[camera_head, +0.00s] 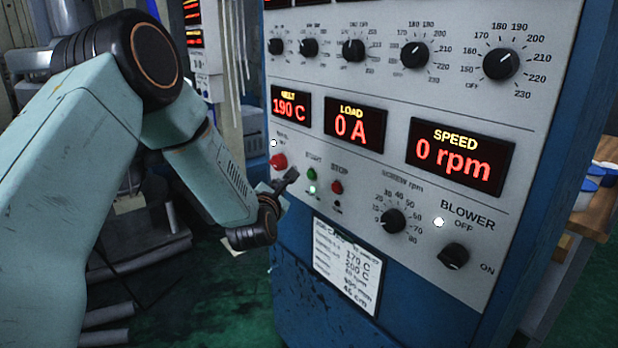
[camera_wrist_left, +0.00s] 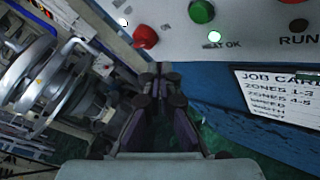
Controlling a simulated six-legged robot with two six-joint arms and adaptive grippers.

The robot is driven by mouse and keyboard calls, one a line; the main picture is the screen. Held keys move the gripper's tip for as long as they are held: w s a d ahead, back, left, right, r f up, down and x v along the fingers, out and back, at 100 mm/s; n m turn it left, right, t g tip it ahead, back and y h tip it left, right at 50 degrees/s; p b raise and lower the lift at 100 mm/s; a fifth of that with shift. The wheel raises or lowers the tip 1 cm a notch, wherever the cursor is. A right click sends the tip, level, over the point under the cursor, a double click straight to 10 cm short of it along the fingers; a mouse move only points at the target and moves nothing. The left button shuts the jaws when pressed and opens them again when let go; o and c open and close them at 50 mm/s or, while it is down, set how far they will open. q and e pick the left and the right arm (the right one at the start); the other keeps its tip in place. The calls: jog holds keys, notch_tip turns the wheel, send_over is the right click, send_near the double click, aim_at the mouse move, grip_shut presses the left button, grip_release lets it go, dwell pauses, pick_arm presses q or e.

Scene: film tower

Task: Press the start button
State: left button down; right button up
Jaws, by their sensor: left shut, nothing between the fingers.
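The green start button (camera_head: 312,174) sits on the grey control panel (camera_head: 390,165), under the label START. It also shows at the top of the left wrist view (camera_wrist_left: 202,11). My left gripper (camera_head: 291,176) is shut and empty, just left of the button in the head view. In the left wrist view its fingertips (camera_wrist_left: 160,74) lie below and left of the button. I see no contact with it. My right gripper is not in view.
A red stop button (camera_head: 337,187) is right of the start button, and a larger red button (camera_head: 278,161) is left of it. A lit green lamp (camera_head: 311,190) is just below. The speed display (camera_head: 460,158) reads 0 rpm. A job card (camera_head: 346,267) hangs below.

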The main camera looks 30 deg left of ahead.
aim_at(311, 174)
pick_arm(q)
jog(key=w+d+b, duration=0.2)
jog(key=w, duration=0.4)
jog(key=shift+d, duration=0.3)
jog(key=shift+s, duration=0.1)
jog(key=shift+f, duration=0.1)
dwell(0.5)
dwell(0.5)
jog(key=shift+w+d+b, duration=0.1)
jog(key=shift+w+b, duration=0.35)
jog(key=shift+w, duration=0.05)
